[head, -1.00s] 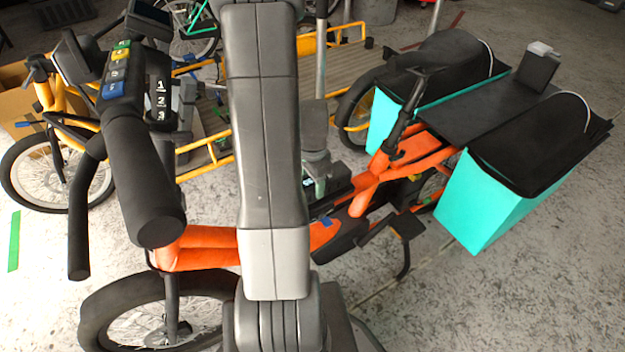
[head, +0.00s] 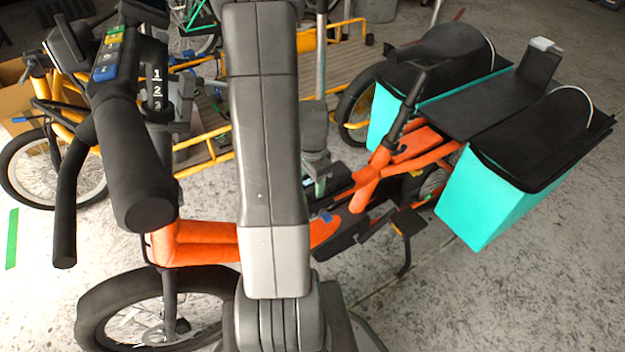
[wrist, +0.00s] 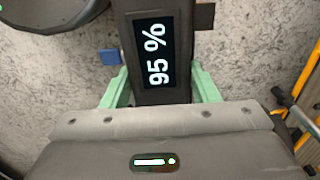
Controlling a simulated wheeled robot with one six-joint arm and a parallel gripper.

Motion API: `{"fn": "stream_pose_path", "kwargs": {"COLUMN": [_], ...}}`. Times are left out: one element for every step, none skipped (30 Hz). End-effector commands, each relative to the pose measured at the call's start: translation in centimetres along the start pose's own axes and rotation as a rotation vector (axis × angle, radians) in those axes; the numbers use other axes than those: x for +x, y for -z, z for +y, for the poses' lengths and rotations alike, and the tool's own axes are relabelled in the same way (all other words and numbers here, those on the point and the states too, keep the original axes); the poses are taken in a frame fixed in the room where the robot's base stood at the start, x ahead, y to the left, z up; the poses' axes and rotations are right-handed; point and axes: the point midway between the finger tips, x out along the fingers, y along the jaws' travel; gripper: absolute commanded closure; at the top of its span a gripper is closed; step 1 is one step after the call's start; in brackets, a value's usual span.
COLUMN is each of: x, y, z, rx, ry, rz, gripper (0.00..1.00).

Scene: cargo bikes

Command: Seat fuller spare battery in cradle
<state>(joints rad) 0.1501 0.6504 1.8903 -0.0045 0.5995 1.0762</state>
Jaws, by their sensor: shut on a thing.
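My gripper (wrist: 162,90) has pale green fingers closed on both sides of a dark battery (wrist: 126,50). The battery's display reads "95 %", turned sideways in the wrist view. In the head view my gripper (head: 318,187) is partly hidden behind my arm, low over the middle of the orange cargo bike (head: 205,245). A small blue tab (wrist: 110,57) shows beside the battery in the wrist view, and a blue patch (head: 326,218) shows on the bike's dark frame part. I cannot clearly make out the cradle, or whether the battery touches it.
The bike's handlebar grip (head: 140,180) stands close in front at left. Teal panniers (head: 490,205) and a black rear rack (head: 470,105) are at right, with a small dark box (head: 538,65) on it. A yellow cargo bike (head: 210,150) stands behind. Grey floor is open at lower right.

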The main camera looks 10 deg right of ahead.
Motion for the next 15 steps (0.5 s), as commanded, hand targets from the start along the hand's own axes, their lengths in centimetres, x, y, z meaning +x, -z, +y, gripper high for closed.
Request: {"fn": "stream_pose_path", "kwargs": {"x": [0.09,0.15,0.03,0.02,0.02,0.03,0.04,0.05,0.06,0.06,0.07,0.08,0.2,0.16,0.03], "y": [0.04,0.04,0.04,0.04,0.04,0.03,0.03,0.03,0.02,0.02,0.02,0.01,-0.03,-0.03,-0.03], "z": [-0.06,-0.06,-0.07,-0.06,-0.06,-0.05,-0.04,-0.04,-0.03,-0.03,-0.02,-0.02,0.05,0.05,0.04], "rx": [0.0,0.0,0.0,0.0,0.0,0.0,0.0,0.0,0.0,0.0,0.0,0.0,0.0,0.0,0.0], "ry": [0.002,0.002,0.002,0.002,0.002,0.002,0.001,0.001,0.001,0.001,0.001,0.001,-0.002,-0.002,-0.001], "rz": [0.001,0.001,0.002,0.001,0.001,0.001,0.001,0.001,0.001,0.001,0.001,0.0,-0.001,-0.001,-0.001], "gripper": [1.0,1.0,0.38,0.32,0.26,0.2,0.2,0.2,0.2,0.2,0.2,0.2,0.2,0.2,0.2]}}
